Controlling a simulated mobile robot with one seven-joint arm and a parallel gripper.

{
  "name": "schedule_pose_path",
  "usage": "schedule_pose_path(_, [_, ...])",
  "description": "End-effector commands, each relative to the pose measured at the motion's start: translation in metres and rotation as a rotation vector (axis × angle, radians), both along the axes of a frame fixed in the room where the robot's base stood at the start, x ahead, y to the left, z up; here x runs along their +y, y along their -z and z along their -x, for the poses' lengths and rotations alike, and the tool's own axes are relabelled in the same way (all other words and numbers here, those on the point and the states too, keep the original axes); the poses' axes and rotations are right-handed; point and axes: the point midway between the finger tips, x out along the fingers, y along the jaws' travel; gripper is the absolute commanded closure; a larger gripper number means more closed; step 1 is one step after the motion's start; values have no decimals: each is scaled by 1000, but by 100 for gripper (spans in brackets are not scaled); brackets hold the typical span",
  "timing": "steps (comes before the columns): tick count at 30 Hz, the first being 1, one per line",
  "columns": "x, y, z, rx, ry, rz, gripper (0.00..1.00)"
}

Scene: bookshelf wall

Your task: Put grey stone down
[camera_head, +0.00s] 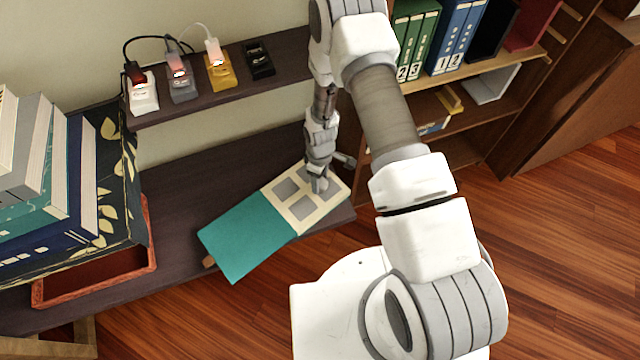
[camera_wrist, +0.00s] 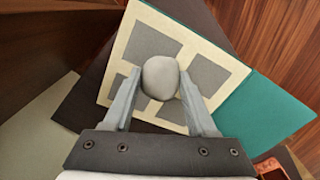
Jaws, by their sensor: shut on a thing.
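The grey stone (camera_wrist: 161,78) is a smooth rounded lump between the two fingers of my gripper (camera_wrist: 160,88) in the wrist view. My gripper is shut on it. Behind the stone lies an open album (camera_wrist: 218,78) with a cream page, several grey squares and a teal cover. In the head view my gripper (camera_head: 320,183) is over the cream page of the album (camera_head: 246,236). The stone is hard to make out there. I cannot tell whether the stone touches the page.
The album lies on a dark shelf (camera_head: 180,215), partly over its front edge. Stacked books (camera_head: 62,190) and a red tray (camera_head: 100,286) are at the left. An upper shelf (camera_head: 285,72) holds several small chargers. Binders (camera_head: 425,40) stand at the upper right.

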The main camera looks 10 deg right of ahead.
Motion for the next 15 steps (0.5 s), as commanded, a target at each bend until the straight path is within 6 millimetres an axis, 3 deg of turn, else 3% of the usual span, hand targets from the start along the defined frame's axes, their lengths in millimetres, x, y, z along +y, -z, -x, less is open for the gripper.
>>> schedule_pose_path(3, [0, 20, 1, 1, 0, -1, 100])
schedule_pose_path(14, [0, 24, 0, 0, 0, 0, 100])
schedule_pose_path(15, [0, 23, 0, 0, 0, 0, 39])
